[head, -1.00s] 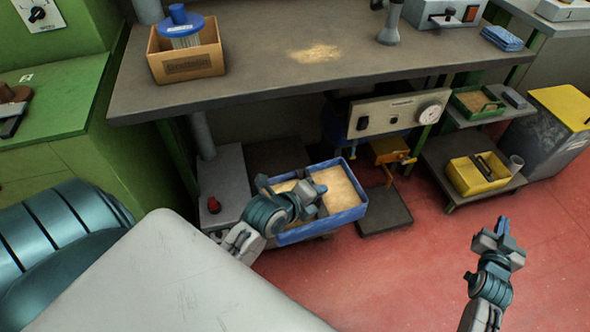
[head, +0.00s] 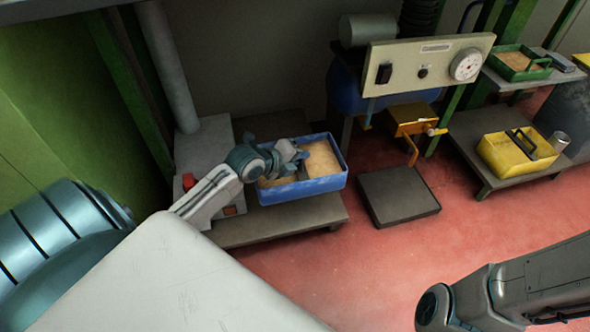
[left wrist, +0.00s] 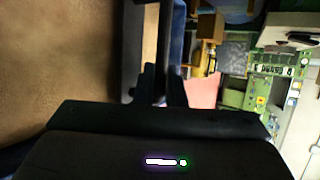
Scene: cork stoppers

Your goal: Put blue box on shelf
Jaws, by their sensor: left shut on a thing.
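The blue box (head: 312,187) is an open tray with tan contents, cork by the look of it, and a dark middle divider. It is over a low grey platform at centre left; I cannot tell whether it touches it. My left gripper (head: 302,163) reaches in from the left and is shut on the box's middle part. In the left wrist view the fingers (left wrist: 162,88) are close together, with tan contents and a blue wall (left wrist: 178,38) beyond. The shelf rack stands at the right, with an upper board (head: 545,57) and a lower board (head: 474,133). My right gripper is out of view.
A green box (head: 519,64) stands on the upper board. A dark floor plate (head: 398,196) and a gauge panel (head: 425,65) are between. Red floor is clear in front.

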